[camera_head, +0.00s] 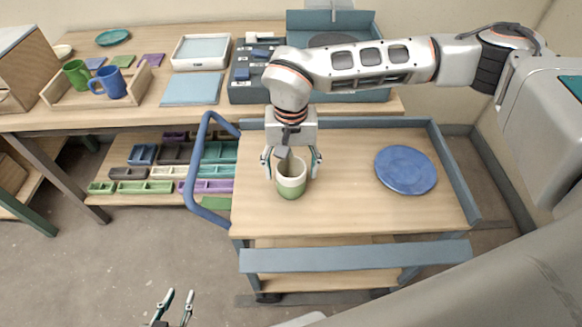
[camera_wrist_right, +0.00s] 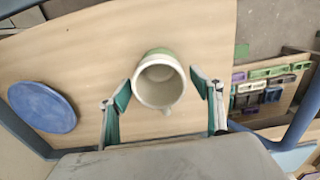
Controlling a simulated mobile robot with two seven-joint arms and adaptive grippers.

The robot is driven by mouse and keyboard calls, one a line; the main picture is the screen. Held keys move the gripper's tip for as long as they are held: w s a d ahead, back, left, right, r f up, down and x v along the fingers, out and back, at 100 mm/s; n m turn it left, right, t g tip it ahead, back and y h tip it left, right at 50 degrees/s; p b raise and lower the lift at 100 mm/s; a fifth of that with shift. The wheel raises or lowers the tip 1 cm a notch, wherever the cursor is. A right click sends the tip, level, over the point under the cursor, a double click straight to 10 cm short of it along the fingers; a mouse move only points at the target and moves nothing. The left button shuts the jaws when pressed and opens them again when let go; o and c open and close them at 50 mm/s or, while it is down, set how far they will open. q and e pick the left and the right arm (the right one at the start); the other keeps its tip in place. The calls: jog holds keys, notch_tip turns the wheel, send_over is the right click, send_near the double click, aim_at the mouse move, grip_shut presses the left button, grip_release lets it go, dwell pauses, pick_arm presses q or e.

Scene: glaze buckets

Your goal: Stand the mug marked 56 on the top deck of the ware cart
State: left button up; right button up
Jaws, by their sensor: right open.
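A cream mug with a green base (camera_head: 291,188) stands upright on the wooden top deck of the ware cart (camera_head: 345,205). No number can be read on it. My right gripper (camera_head: 291,163) is above it, with its fingers open on either side of the mug. The right wrist view looks down into the empty mug (camera_wrist_right: 160,88), with the open fingers of the right gripper (camera_wrist_right: 161,92) apart from its wall and its handle toward the lower side. My left gripper (camera_head: 175,304) is open and empty over the floor at the bottom of the head view.
A blue plate (camera_head: 406,170) lies on the deck right of the mug; bare deck lies between. The cart has raised blue edges and a blue handle (camera_head: 196,165). The workbench behind holds a tray with a green mug (camera_head: 77,75) and a blue mug (camera_head: 110,82).

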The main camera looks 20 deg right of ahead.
notch_tip(320, 180, up, 12)
dwell(0.5)
dwell(0.4)
